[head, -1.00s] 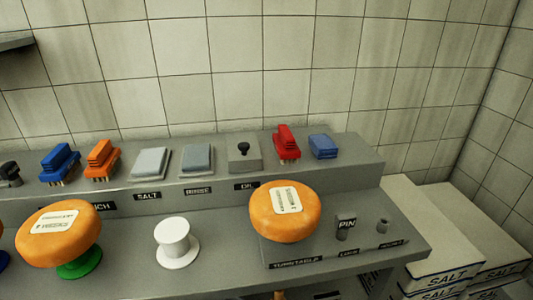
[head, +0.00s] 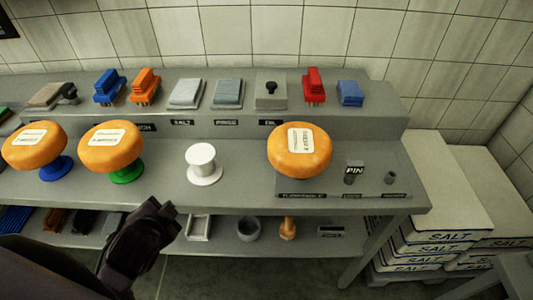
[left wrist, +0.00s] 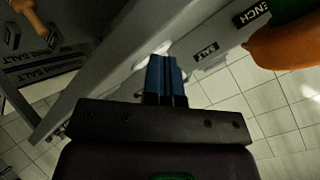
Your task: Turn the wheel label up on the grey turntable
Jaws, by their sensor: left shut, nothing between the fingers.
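An orange cheese wheel (head: 313,157) sits at the turntable place on the right of the bench, above the TURNTABLE sign (head: 300,195). Its white label (head: 300,140) shows on the upper face. The wheel hides the grey turntable under it. My left gripper (head: 160,207) is low at the bench's front edge, left of and well apart from that wheel. It is empty, and its blue fingers (left wrist: 166,76) are together in the left wrist view. A PIN block (head: 354,172) and a small grey peg stand right of the wheel. My right gripper is not in view.
Two more labelled wheels sit on a blue stand (head: 55,168) and a green stand (head: 127,173). A white stand (head: 203,165) is empty. Brushes and pads line the raised back ledge. A lower shelf holds small items. Salt sacks (head: 430,232) are stacked at right.

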